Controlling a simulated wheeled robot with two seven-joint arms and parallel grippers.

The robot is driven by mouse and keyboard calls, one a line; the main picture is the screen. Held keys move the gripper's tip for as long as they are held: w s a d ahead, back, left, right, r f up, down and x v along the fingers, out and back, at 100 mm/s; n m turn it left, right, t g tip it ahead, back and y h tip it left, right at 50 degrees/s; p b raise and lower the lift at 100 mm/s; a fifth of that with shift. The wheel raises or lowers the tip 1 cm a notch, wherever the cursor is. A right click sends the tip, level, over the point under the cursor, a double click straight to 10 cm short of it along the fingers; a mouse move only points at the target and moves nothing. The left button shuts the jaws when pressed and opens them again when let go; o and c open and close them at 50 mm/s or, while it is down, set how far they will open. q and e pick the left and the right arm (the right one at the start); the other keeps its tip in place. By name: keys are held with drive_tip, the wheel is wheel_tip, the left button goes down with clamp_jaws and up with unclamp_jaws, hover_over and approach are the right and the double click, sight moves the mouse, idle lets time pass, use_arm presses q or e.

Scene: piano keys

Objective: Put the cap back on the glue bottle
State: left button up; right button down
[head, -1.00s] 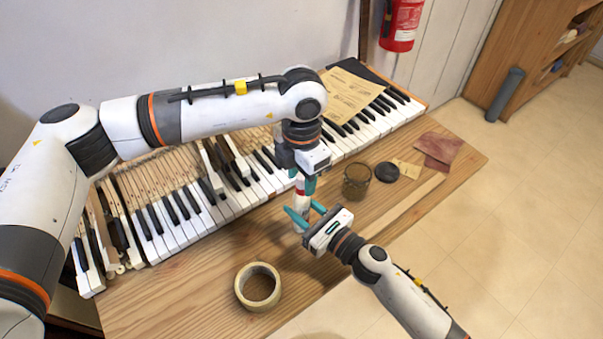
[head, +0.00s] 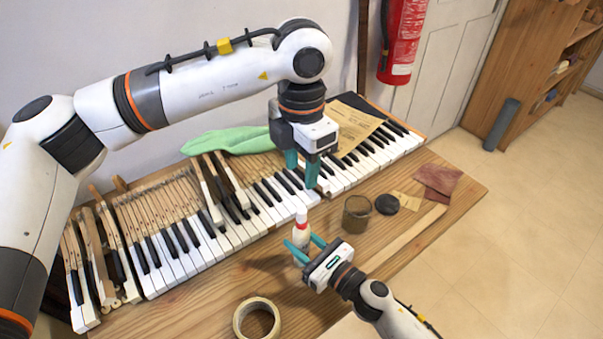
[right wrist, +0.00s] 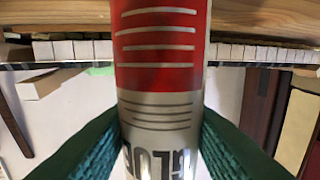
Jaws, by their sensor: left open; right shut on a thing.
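I cannot tell whether that tip is the cap or the bare nozzle. My right gripper (head: 299,241) is shut on the bottle's body from the front right. In the right wrist view the bottle (right wrist: 160,75) shows red and silver, with part of the word GLUE, between the green fingers. My left gripper (head: 302,178) is open above and apart from the bottle's top, pointing down, with nothing seen between its fingers.
The piano keyboard (head: 262,205) lies behind the bottle. A glass jar (head: 356,214), a dark round lid (head: 387,204) and sandpaper sheets (head: 437,180) are to the right. A tape roll (head: 240,322) lies in front. A green cloth (head: 225,141) lies behind the keys.

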drive_tip(key=c, duration=0.8)
unclamp_jaws()
use_arm(q)
wheel_tip(320, 180, down, 3)
drive_tip(key=b, duration=0.3)
use_arm(e)
drive_tip(key=v, duration=1.1)
drive_tip(key=shift+s, duration=0.1)
drive_tip(key=shift+s+d+r, duration=0.1)
drive_tip(key=shift+s+d, duration=0.15)
drive_tip(key=shift+d, duration=0.1)
use_arm(q)
drive_tip(key=shift+f, duration=0.1)
